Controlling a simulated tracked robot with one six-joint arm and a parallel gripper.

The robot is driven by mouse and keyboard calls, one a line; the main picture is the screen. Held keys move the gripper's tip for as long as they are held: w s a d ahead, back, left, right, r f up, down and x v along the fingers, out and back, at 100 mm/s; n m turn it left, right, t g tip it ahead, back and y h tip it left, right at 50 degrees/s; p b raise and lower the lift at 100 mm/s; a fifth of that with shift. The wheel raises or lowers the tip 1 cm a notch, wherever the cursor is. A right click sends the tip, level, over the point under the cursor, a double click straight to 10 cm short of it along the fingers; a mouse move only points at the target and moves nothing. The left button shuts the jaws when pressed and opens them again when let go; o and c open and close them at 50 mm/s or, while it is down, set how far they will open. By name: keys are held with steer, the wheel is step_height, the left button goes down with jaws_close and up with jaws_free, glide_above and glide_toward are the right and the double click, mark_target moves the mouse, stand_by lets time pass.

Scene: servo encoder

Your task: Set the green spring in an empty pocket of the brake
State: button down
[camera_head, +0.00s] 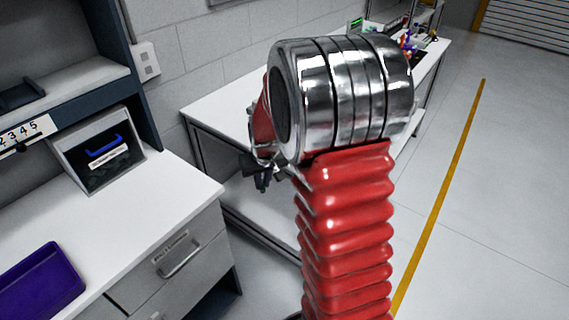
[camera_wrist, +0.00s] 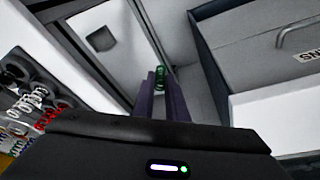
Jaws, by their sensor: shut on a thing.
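In the wrist view my gripper (camera_wrist: 160,88) is shut on the green spring (camera_wrist: 160,76), which shows between the tips of its two purple-grey fingers. In the head view my gripper (camera_head: 263,178) is small and dark beside the white bench, partly behind my arm, and the spring cannot be made out there. The brake and its pockets cannot be identified in either view.
Several coloured springs (camera_wrist: 38,103) sit in a holder at the left of the wrist view. A white bench (camera_head: 215,105) stands behind my arm. A white counter (camera_head: 165,200) with a purple tray (camera_head: 40,285) and a grey bin (camera_head: 97,150) is at the left.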

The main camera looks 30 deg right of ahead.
steer(key=a+f+n, duration=0.1)
steer(key=a+f, duration=0.5)
steer(key=a, duration=0.2)
steer(key=s+a+f+n, duration=0.1)
steer(key=a+f, duration=0.5)
steer(key=a, duration=0.2)
steer(key=shift+a+n+y, duration=0.15)
steer(key=shift+n+y, duration=0.15)
steer(key=shift+y, duration=0.1)
steer(key=shift+s, duration=0.15)
